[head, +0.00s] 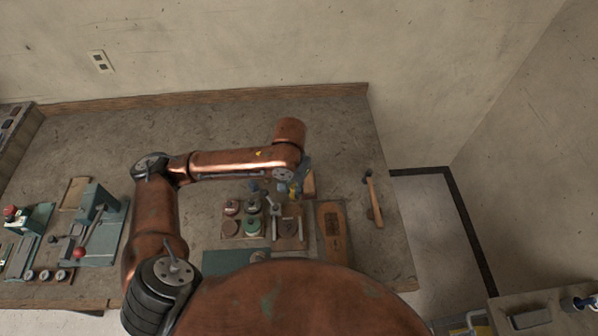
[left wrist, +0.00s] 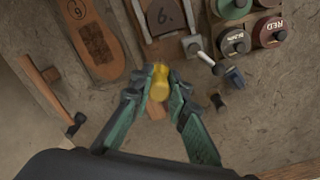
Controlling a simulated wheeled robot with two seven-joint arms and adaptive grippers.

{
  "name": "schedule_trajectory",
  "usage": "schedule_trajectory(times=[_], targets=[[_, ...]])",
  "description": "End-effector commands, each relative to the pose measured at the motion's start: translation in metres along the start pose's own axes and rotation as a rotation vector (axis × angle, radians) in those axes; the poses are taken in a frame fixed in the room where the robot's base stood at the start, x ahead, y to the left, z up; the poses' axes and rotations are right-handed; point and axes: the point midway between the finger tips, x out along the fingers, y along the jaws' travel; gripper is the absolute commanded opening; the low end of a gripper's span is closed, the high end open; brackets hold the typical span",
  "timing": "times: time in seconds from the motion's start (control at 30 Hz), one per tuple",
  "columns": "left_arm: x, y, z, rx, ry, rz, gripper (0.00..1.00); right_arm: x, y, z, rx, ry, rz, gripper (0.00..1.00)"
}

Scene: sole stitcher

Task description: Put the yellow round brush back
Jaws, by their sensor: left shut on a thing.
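The yellow round brush (left wrist: 160,86) is between the fingertips of my left gripper (left wrist: 160,74) in the left wrist view. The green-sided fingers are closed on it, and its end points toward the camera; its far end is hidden. In the head view my left gripper (head: 292,189) is at the right end of my copper arm, over the bench by the back right of the tin tray. A small bit of yellow shows there, mostly covered by the arm and fingers. I cannot tell whether the brush touches anything below. My right gripper is not in view.
A small dark spool (left wrist: 217,102) stands near the gripper. A green mat (head: 234,262) lies in front; machines stand left.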

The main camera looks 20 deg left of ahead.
Motion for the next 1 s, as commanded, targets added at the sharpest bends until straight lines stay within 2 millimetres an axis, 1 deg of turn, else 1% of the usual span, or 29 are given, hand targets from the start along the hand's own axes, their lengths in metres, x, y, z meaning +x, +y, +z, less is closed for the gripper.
schedule_trajectory(times=[0.03,0.1,0.2,0.3,0.43,0.53,0.87,0.9,1.0], targets=[[-0.012,0.003,-0.005,0.031,-0.003,0.007,0.00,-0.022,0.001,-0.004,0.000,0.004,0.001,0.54],[-0.014,0.003,-0.013,0.080,-0.003,0.007,0.00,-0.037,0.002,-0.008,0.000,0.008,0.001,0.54],[-0.013,0.002,-0.020,0.138,-0.009,0.004,0.00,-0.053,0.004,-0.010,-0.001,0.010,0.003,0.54],[-0.011,0.001,-0.023,0.179,-0.018,0.002,0.00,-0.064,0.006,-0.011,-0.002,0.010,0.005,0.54],[-0.005,-0.003,-0.027,0.203,-0.025,-0.002,0.00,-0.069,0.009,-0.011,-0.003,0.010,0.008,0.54],[0.003,-0.014,-0.037,0.205,-0.027,-0.005,0.00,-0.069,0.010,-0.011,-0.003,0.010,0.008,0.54],[0.037,-0.067,-0.091,0.203,-0.026,-0.006,0.00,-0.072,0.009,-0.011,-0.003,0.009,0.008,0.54],[0.046,-0.071,-0.095,0.204,-0.028,-0.004,0.00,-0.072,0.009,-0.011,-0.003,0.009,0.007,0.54],[0.065,-0.081,-0.105,0.206,-0.027,-0.005,0.00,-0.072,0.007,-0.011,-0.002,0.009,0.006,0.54]])
